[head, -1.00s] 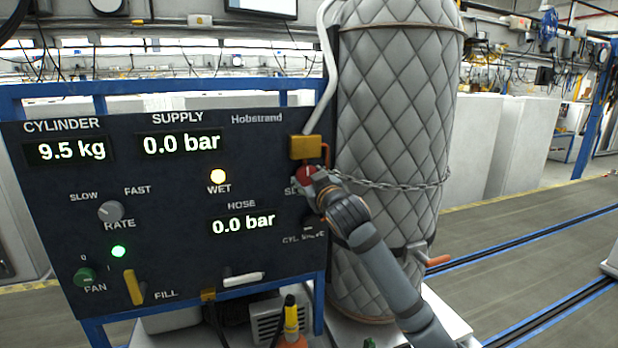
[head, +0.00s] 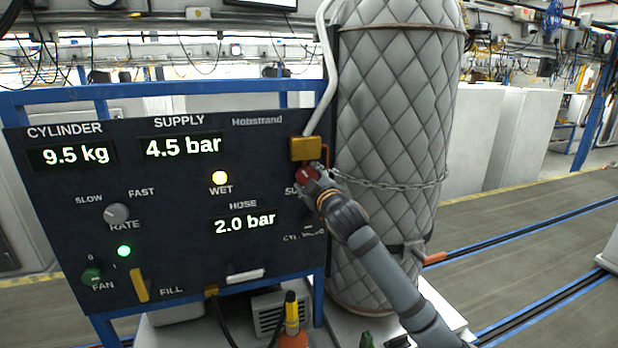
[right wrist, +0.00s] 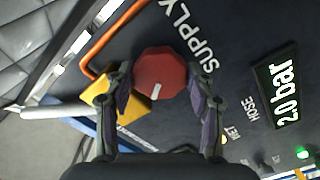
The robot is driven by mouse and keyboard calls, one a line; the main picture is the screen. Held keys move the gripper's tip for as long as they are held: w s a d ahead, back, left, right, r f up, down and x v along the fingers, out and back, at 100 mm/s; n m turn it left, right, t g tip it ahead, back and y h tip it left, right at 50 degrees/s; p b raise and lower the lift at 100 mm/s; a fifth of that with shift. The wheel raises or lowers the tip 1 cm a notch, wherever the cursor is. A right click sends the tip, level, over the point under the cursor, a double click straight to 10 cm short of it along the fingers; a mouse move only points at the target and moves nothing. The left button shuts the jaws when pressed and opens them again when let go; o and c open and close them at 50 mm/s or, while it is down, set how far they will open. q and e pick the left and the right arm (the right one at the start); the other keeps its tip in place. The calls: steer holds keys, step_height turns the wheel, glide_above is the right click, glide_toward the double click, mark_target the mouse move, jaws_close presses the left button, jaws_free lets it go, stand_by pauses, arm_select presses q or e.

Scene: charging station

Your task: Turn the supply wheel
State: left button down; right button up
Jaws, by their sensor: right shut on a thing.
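The red supply wheel (head: 307,174) is on the upper right of the dark panel (head: 180,265), just below a yellow block (head: 305,148). My right gripper (head: 312,182) is at the wheel and partly hides it in the head view. In the right wrist view the wheel (right wrist: 160,74) is a faceted red knob with a white mark, and my right gripper's fingers (right wrist: 163,98) are closed on its two sides. The SUPPLY display (head: 183,146) reads 4.5 bar and the HOSE display (head: 245,221) reads 2.0 bar. My left gripper is not in view.
A grey quilted cylinder (head: 392,110) stands right of the panel, with a chain (head: 400,185) around it and an orange-handled valve (head: 434,258) low down. The panel also has a rate knob (head: 116,215), a green fan knob (head: 91,276) and a yellow fill lever (head: 139,285).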

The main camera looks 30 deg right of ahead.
stand_by(0.3)
steer(key=o, duration=1.2)
steer(key=shift+c, duration=0.2)
steer(key=v, duration=0.8)
steer(key=shift+f, duration=0.1)
